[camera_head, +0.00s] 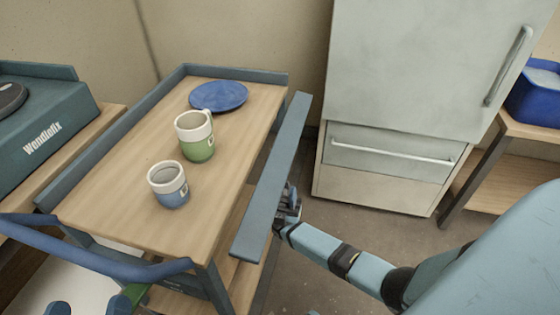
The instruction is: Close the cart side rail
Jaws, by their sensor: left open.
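The wooden-topped cart (115,205) has blue rails along its left and far edges. Its right side rail (272,180) is a long flat blue board. It is tilted outward, with a gap between it and the tabletop's right edge. My left gripper (290,203) is at the outer, right side of this rail, near its lower half. It is open, and the rail hides part of its fingers. I cannot tell whether it touches the rail. My right gripper is not in view.
On the cart stand a blue plate (218,96), a green-and-white mug (196,142) and a blue-and-white cup (169,188). A pale cabinet (405,75) stands behind right. A teal machine (45,115) is at left and a blue bin (538,100) at right.

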